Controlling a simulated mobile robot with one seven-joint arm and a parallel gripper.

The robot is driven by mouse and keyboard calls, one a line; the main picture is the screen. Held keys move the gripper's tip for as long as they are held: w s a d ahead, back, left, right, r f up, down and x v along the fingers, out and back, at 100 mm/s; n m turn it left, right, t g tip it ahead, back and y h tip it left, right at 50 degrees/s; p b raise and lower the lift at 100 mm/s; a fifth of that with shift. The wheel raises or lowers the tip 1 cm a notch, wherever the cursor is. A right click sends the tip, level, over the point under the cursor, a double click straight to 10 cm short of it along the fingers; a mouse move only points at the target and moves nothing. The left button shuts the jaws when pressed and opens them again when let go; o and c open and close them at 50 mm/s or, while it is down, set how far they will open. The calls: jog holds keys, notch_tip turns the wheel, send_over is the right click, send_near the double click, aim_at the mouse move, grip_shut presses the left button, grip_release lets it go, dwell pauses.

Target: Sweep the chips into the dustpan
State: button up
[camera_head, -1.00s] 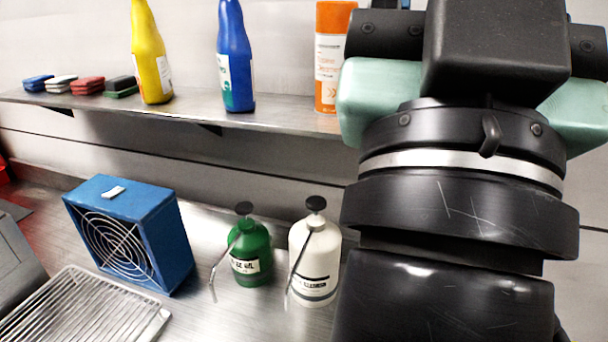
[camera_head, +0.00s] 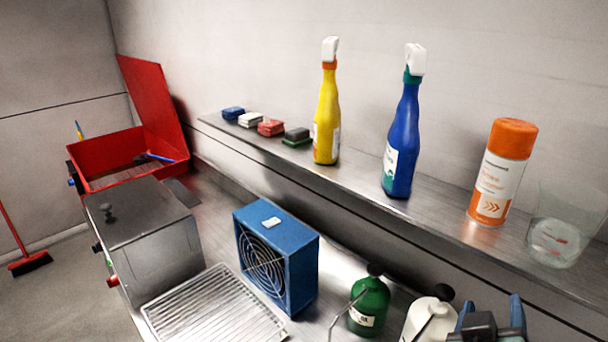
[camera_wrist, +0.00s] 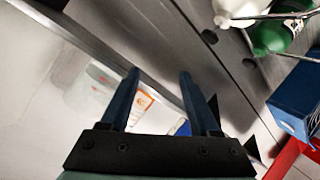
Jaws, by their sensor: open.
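I make out no chips and no dustpan in either view. A red broom (camera_head: 30,262) with a red handle stands on the floor at the far left of the head view. My gripper (camera_head: 492,304) shows at the bottom right of the head view, far from the broom and beside the white bottle. In the wrist view its two blue fingers (camera_wrist: 160,76) are apart, with nothing held between them.
A metal shelf (camera_head: 350,185) carries yellow and blue spray bottles, an orange-capped can, a clear beaker and sponges. Below are a blue fan box (camera_head: 290,250), wire rack (camera_head: 210,308), green bottle (camera_head: 370,305), grey metal box (camera_head: 150,235) and open red bin (camera_head: 100,155). Floor shows at left.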

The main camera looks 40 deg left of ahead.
jog(key=s+a+f+n+g+p, duration=0.1)
jog(key=s+f+n+g+p, duration=0.15)
jog(key=s+f+g, duration=0.35)
jog(key=s+a+f+n+g+p, duration=0.15)
jog(key=s+f+p, duration=0.25)
jog(key=f, duration=0.5)
jog(key=s+f+n+g+p, duration=0.1)
jog(key=s+f+g, duration=0.1)
jog(key=s, duration=0.3)
jog(key=s+f+n+g+p, duration=0.2)
jog(key=s+f, duration=0.1)
jog(key=s, duration=0.2)
jog(key=s+a+f+n+g+p, duration=0.1)
jog(key=s+f+g+p, duration=0.1)
jog(key=s, duration=0.3)
jog(key=shift+s+a+f+n+g, duration=0.1)
jog(key=shift+s+f+n+g, duration=0.15)
jog(key=shift+s+f+n, duration=0.25)
jog(key=shift+w+f, duration=0.1)
jog(key=shift+f, duration=0.1)
jog(key=shift+f, duration=0.1)
